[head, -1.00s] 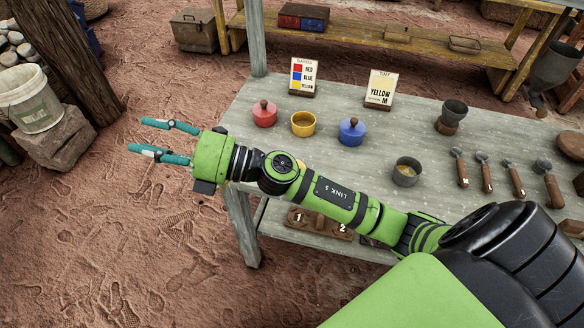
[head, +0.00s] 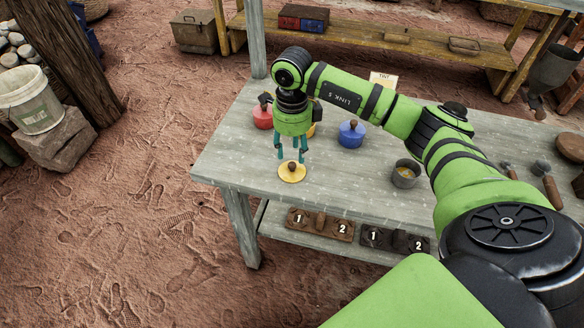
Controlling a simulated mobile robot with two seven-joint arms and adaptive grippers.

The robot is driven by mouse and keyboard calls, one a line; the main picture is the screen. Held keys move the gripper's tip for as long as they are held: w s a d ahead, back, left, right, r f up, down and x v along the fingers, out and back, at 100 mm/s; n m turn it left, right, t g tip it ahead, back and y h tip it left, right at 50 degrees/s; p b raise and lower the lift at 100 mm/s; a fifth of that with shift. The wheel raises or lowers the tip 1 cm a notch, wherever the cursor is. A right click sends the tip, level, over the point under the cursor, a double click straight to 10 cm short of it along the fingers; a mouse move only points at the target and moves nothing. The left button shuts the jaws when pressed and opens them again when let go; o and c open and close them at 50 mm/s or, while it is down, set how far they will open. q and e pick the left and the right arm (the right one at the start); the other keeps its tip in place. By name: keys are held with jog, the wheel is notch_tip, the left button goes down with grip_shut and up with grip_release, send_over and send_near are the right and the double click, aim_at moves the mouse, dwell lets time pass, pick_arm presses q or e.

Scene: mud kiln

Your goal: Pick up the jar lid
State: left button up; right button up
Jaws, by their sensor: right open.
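The yellow jar lid (head: 291,176) with a brown knob lies on the grey table near its front edge. My right gripper (head: 291,157) points down just above the lid, its teal fingers open on either side of the knob. I cannot tell whether the fingers touch the lid. The yellow jar (head: 313,130) stands behind the gripper, mostly hidden by it. A red jar (head: 262,118) with its lid on is partly hidden to the left. A blue jar (head: 351,133) with its lid on stands to the right. My left gripper is not in view.
A grey cup (head: 405,174) with yellow content stands right of the lid. Scoops with wooden handles (head: 552,191) lie farther right. A card (head: 383,79) stands at the back, partly covered by my arm. The table's left front (head: 226,168) is clear.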

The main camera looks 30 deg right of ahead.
aim_at(292, 164)
jog(key=shift+f+p, duration=0.6)
jog(key=shift+f, duration=1.7)
jog(key=shift+c, duration=0.4)
grip_shut()
jog(key=shift+r, duration=0.2)
